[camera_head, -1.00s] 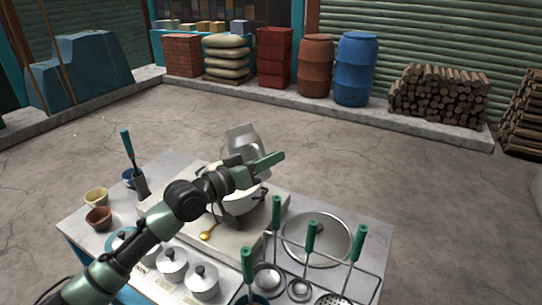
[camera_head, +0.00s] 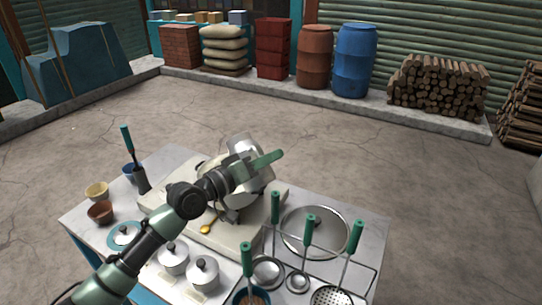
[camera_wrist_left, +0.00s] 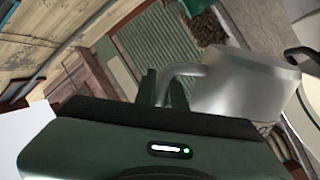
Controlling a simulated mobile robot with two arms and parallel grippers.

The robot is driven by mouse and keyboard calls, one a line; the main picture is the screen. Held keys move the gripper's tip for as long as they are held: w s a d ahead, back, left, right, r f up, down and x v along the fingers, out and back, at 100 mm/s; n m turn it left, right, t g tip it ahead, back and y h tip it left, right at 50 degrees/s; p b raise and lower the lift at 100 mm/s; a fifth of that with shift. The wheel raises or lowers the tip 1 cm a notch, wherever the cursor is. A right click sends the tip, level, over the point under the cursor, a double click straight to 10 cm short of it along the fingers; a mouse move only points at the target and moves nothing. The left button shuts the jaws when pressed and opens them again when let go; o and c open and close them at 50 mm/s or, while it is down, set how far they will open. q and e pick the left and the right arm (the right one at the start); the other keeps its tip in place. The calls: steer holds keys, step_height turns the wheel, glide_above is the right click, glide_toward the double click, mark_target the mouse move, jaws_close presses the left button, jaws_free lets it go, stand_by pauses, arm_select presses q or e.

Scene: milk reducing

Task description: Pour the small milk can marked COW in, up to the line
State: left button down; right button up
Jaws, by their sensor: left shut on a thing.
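My left gripper (camera_head: 264,161) is shut on the handle of a grey metal milk can (camera_head: 241,147). It holds the can tilted above the pale pot (camera_head: 229,201) on the table. The arm covers much of the can and pot, so the pot's inside, the line and the milk level are hidden. In the left wrist view the can (camera_wrist_left: 243,88) is right of the gripper fingers (camera_wrist_left: 163,88), with its handle running to them. I cannot read any COW mark on it. My right gripper is not in view.
Lidded cans (camera_head: 203,272) stand at the table's front. Small cups (camera_head: 100,211) and a green-handled tool (camera_head: 140,178) are at the left.

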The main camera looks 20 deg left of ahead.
arm_select(q)
steer(key=shift+r+n, duration=0.3)
steer(key=shift+n, duration=0.2)
steer(key=shift+w+a+r+n+p, duration=0.15)
steer(key=shift+a+r+n+p, duration=0.15)
steer(key=shift+n+p, duration=0.3)
steer(key=shift+w+a+r+n+p, duration=0.1)
steer(key=shift+a+r+n+p, duration=0.15)
steer(key=shift+n+p, duration=0.35)
steer(key=shift+w+a+r+n+p, duration=0.15)
steer(key=shift+a+r+n+p, duration=0.15)
steer(key=shift+n, duration=0.3)
steer(key=shift+w+a+r+n+p, duration=0.2)
steer(key=shift+a+n+p, duration=0.15)
steer(key=shift+n, duration=0.25)
steer(key=shift+w+a+r+n, duration=0.15)
steer(key=shift+a+n, duration=0.25)
steer(key=shift+n, duration=0.2)
